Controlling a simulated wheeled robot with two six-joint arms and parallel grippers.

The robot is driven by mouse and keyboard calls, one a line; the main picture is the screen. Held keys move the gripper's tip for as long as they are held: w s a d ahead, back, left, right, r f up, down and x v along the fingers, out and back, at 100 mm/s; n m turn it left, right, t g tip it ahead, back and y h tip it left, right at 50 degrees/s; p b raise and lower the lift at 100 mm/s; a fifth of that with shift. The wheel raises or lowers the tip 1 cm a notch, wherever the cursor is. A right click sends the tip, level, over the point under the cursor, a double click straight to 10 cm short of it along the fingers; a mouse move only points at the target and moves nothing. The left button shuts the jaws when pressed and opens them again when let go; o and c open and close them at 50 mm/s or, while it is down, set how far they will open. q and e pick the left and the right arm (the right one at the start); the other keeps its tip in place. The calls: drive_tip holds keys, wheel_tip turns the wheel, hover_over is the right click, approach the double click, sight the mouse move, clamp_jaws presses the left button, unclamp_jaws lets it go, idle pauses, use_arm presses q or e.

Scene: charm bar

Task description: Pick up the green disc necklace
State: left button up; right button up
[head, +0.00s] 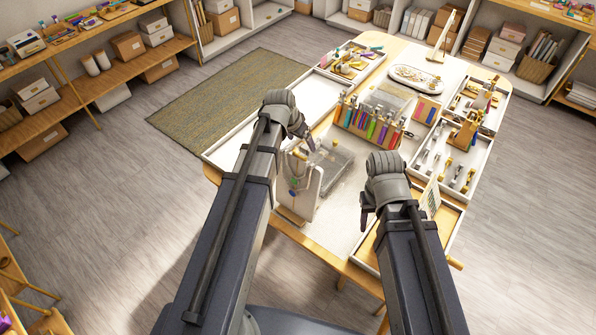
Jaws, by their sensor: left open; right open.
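A small green disc (295,181), which appears to be the green disc necklace, hangs on the front of a pale upright display stand (313,193) at the near left of the table. A small blue piece (292,193) hangs just below it. The chain is too fine to make out. My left gripper (309,141) is open and empty, above and behind the stand, apart from the disc. My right gripper (364,216) is open and empty, to the right of the stand near the front of the table.
A clear box (333,160) stands behind the display stand. A rack of colourful strips (368,125) is further back. Trays of small tools (452,158) line the right side. An empty white tray (318,92) lies at the left. A wooden-edged tray (447,222) is at the near right.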

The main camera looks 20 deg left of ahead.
sight(305, 147)
use_arm(q)
drive_tip(key=b+x, duration=0.3)
drive_tip(key=x, duration=0.2)
drive_tip(key=shift+w+a+r+b, duration=0.1)
drive_tip(key=shift+b, duration=0.25)
drive_tip(key=shift+r, duration=0.1)
drive_tip(key=shift+c, duration=0.2)
clamp_jaws()
